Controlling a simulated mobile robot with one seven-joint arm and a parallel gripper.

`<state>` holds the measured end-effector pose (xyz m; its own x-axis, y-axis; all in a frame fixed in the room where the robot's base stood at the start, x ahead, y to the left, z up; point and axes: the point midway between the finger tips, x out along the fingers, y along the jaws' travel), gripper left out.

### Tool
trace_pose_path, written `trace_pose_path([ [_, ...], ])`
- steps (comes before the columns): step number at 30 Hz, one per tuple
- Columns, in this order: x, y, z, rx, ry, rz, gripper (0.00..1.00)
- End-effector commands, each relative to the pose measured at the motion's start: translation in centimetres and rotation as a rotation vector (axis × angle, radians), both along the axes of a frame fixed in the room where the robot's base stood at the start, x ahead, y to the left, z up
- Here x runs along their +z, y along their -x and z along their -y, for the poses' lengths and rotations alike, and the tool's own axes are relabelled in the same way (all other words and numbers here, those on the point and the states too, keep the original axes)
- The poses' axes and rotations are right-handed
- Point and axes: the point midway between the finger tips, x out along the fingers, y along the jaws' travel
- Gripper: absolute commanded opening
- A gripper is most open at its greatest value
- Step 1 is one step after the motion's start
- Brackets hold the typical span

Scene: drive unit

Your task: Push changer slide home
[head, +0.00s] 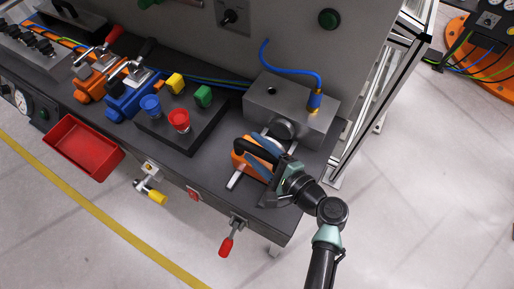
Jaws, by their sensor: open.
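The changer slide is an orange block (242,159) with a black bar handle (252,148) on a pale metal rail (235,181), at the right front of the dark bench. Beyond it stands a grey block (283,103) with a round dark boss (283,129) facing the slide. My gripper (262,157) is open, coming in from the lower right. Its blue-grey fingers lie close to the handle, seemingly one on each side. I cannot tell whether they touch it. My gripper hides the right part of the slide and much of the rail.
A blue hose (293,62) rises from the grey block. A dark plate with blue, red, yellow and green knobs (178,120) lies to the left, then blue and orange clamps (130,98). A red-handled lever (227,245) and a red bin (83,147) project from the bench front.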

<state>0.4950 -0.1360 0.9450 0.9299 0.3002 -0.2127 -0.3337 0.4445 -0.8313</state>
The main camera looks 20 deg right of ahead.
Motion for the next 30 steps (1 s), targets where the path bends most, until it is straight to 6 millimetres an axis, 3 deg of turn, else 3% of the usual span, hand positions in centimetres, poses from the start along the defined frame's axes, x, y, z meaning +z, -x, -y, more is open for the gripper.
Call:
trace_pose_path([
  [4, 0.01, 0.01, 0.01, 0.000, 0.000, 0.000, 0.60],
  [14, 0.03, 0.03, 0.02, 0.000, 0.000, 0.000, 0.01],
  [30, 0.00, 0.06, 0.04, 0.000, 0.000, 0.000, 0.00],
])
